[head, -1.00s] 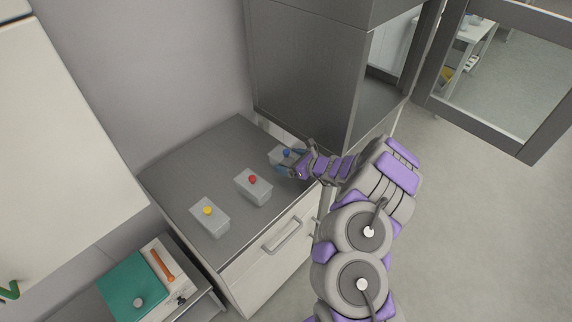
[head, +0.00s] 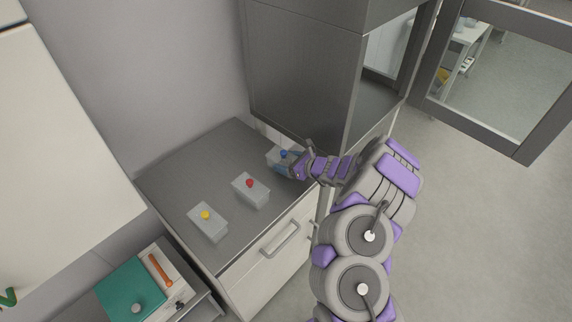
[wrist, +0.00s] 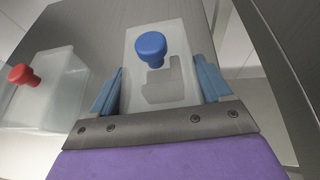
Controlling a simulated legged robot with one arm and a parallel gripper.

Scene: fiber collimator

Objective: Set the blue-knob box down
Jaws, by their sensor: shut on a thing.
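The blue-knob box (head: 277,155) is a pale grey box with a blue knob on top, at the back right of the grey counter (head: 165,183). It also shows in the wrist view (wrist: 168,98), upright between the two blue fingers. My gripper (wrist: 160,92) is shut on its sides. In the head view my gripper (head: 288,163) reaches the box from the right and hides part of it. I cannot tell whether the box's underside touches the counter.
A red-knob box (head: 251,191) stands just to the left, and a yellow-knob box (head: 207,222) farther left. A dark cabinet (head: 300,75) rises close behind and right of my gripper. Free counter lies behind the red-knob and yellow-knob boxes.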

